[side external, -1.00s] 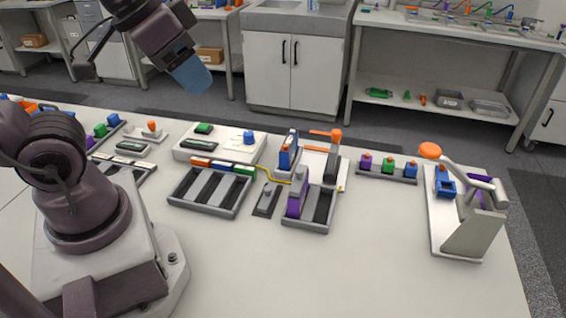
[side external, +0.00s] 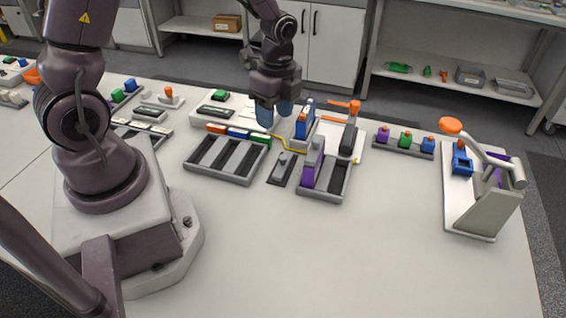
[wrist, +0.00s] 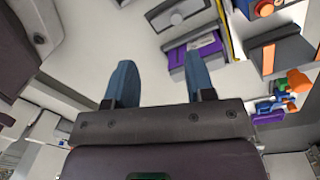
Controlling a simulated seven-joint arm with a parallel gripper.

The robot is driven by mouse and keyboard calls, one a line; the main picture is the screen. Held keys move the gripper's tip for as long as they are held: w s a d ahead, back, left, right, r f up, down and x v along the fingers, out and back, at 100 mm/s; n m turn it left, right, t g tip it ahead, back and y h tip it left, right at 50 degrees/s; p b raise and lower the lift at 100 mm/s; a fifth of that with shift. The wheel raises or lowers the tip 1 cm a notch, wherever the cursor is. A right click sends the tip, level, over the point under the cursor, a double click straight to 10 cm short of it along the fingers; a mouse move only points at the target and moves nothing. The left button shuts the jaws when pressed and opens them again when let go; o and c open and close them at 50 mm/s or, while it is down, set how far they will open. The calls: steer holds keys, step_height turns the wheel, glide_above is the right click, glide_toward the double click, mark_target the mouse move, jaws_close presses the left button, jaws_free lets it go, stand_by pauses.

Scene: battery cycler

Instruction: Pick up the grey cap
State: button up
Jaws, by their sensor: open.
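A small dark grey holder (side external: 280,172) lies on the table in the side view, between the slotted tray and the tray with a purple block. A small grey cap-like piece (side external: 283,157) stands on it; I take this for the grey cap. In the wrist view, a grey piece with a small knob (wrist: 177,18) shows at the top edge, beyond the fingertips. My gripper (side external: 274,115) is open and empty, with blue fingers pointing down, above the table by the white tester and the blue block. Its fingers also show spread apart in the wrist view (wrist: 159,62). The gripper does not touch the cap.
A slotted grey tray (side external: 212,172) lies left of the holder. A tray with a tall purple block (side external: 312,160) stands right of it. A yellow cable (side external: 290,146) runs behind. A press with an orange knob (side external: 452,125) stands at the right. The front table is clear.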

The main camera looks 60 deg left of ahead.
mark_target(283, 157)
steer(key=f+m, duration=0.1)
steer(key=f, duration=0.3)
steer(key=w+f+m, duration=0.1)
steer(key=f+m, duration=0.1)
steer(key=f, duration=0.2)
steer(key=f+m, duration=0.1)
steer(key=f, duration=0.3)
steer(key=shift+w+f+m+t, duration=0.3)
steer(key=shift+w+f+t, duration=0.05)
steer(key=shift+w+t, duration=0.05)
jaws_close()
